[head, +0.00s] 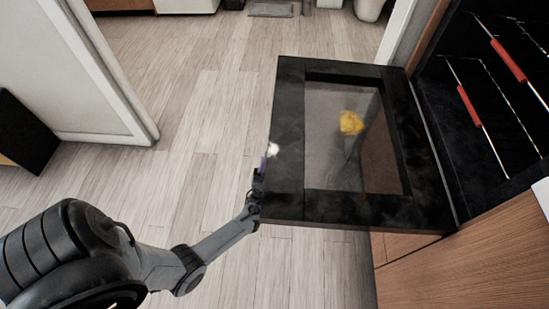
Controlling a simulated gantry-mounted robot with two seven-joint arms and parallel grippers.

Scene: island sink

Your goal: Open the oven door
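The black oven door (287,130) is swung down and lies about level, out from the oven (463,165) at the right. Its glass window (335,130) shows a yellow patch that could be a reflection or something seen through the glass. My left gripper (259,180) is at the door's outer edge, near its front corner. It is small and dark against the door, so I cannot tell whether its fingers are open, shut or touching the edge. My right gripper is not in view.
Inside the oven are wire racks with red front strips (468,105). Wood cabinet fronts (460,255) stand below and beside the oven. A white door frame (95,70) and a dark box-like object (22,130) are at the left. The wood floor (190,110) between is clear.

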